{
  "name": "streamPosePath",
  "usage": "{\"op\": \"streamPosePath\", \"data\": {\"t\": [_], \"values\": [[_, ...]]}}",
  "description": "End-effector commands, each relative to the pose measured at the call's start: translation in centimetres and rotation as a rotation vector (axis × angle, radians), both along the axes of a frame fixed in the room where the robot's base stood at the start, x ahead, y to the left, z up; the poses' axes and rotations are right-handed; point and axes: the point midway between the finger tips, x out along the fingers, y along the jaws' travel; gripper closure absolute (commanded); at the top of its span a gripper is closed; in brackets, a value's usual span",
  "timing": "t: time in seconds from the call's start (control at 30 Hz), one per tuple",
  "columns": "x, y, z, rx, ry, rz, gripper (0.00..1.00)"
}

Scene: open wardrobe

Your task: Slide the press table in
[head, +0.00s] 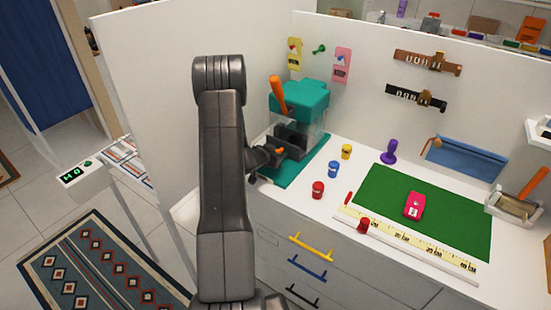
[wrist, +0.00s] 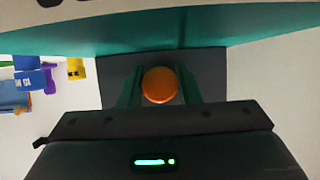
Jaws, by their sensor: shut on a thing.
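The teal press (head: 300,100) with an orange lever (head: 279,94) stands at the left end of the white counter, on a teal base (head: 285,174). Its dark press table (head: 294,136) is low in the press, partly hidden by my arm and gripper. In the wrist view the dark table (wrist: 112,72) lies under the teal press body, with a round orange knob (wrist: 160,85) at its front. My gripper (head: 275,152) is at the front of the press. Its fingers (wrist: 160,90) are shut on the knob, one on each side.
Yellow (head: 346,151), blue (head: 333,169) and red (head: 318,190) small jars stand right of the press. A green mat (head: 440,225) bears a pink block (head: 413,206). A white partition (head: 150,90) rises left of my arm.

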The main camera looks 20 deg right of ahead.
Motion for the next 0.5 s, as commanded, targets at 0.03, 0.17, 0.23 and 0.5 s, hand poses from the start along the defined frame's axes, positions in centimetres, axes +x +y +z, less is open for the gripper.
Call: {"op": "streamPosePath", "data": {"t": [0.03,0.17,0.23,0.5], "values": [[0.0,0.0,0.0,-0.001,-0.001,0.0,0.88],[0.1,-0.1,0.0,0.0,0.0,0.0,0.88],[0.3,-0.4,0.1,0.0,0.0,-0.001,0.88],[1.4,-1.8,0.1,0.001,-0.001,0.0,0.88]]}}
